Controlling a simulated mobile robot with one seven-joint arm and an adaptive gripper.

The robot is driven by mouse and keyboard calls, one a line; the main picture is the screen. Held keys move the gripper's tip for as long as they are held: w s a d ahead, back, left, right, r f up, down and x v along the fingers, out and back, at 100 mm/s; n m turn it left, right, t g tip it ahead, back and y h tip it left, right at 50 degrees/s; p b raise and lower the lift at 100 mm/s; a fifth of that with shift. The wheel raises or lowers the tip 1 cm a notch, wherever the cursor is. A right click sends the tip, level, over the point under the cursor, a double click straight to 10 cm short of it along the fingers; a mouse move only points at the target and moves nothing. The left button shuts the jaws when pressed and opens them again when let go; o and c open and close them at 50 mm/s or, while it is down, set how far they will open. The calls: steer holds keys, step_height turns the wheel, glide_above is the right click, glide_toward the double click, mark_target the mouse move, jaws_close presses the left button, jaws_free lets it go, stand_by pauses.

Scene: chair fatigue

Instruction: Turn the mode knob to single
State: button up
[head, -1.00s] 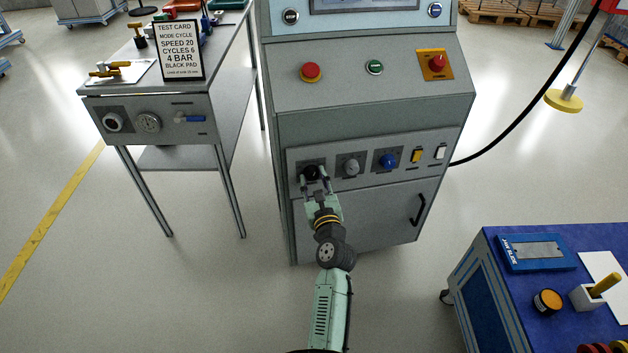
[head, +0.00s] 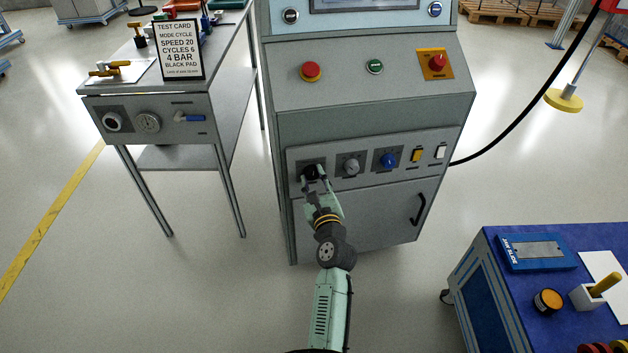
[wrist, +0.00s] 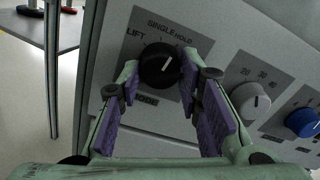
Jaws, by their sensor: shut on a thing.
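The black mode knob (head: 311,172) is the leftmost control on the lower panel of the grey machine. In the wrist view the knob (wrist: 158,65) sits on a grey plate marked LIFT, SINGLE and HOLD, with MODE below. A short white mark shows on the knob's right part; which label it points to is hard to tell. My gripper (head: 314,178) reaches up to the panel, and its purple-padded fingers (wrist: 163,88) are shut on the knob, one on each side. The fingers partly cover the plate's edges.
Right of the mode knob are a grey dial (head: 351,167), a blue knob (head: 388,160), a yellow switch (head: 417,156) and a white switch (head: 440,152). A door handle (head: 418,209) sticks out below. A test card (head: 179,50) stands on the left bench.

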steer(key=n+b, duration=0.1)
steer(key=n, duration=0.4)
steer(key=shift+d+r, duration=0.1)
steer(key=shift+n, duration=0.3)
stand_by(0.4)
steer(key=o, duration=1.2)
steer(key=v, duration=0.7)
steer(key=shift+s, duration=0.25)
